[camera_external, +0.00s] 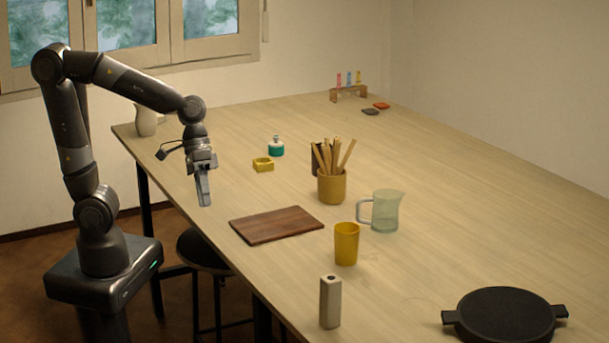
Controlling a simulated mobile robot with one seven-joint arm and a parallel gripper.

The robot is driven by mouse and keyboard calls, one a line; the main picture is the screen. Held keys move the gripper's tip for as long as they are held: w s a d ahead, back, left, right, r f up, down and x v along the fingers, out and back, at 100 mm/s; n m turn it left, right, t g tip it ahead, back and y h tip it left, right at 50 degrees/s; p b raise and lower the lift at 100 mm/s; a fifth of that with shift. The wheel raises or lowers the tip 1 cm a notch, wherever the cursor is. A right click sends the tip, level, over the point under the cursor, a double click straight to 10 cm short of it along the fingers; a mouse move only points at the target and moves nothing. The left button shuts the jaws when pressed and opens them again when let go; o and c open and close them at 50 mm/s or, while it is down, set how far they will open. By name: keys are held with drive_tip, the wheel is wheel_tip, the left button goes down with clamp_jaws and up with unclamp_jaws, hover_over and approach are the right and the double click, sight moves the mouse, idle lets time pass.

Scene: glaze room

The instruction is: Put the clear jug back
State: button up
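The clear jug (385,211) stands upright on the table, right of the middle, with its handle to the left and its spout to the right. It looks pale green and see-through. My gripper (204,200) hangs fingers down above the table's left side, well to the left of the jug and touching nothing I can see. The fingers appear side-on, so the gap between them does not show. I see no object in them.
A brown board (277,225) and yellow cup (346,244) lie between my gripper and the jug. A pot of sticks (331,187) stands behind the jug. A grey block (330,302) and black pan (505,317) are in front.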

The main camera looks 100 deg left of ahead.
drive_tip(key=s+a+r+m+t+y, duration=0.1)
drive_tip(key=s+r+m+t+y, duration=0.1)
drive_tip(key=s+m+y, duration=0.2)
drive_tip(key=s+m, duration=0.3)
drive_tip(key=s, duration=0.3)
drive_tip(key=shift+s+a+r, duration=0.3)
drive_tip(key=shift+a, duration=0.1)
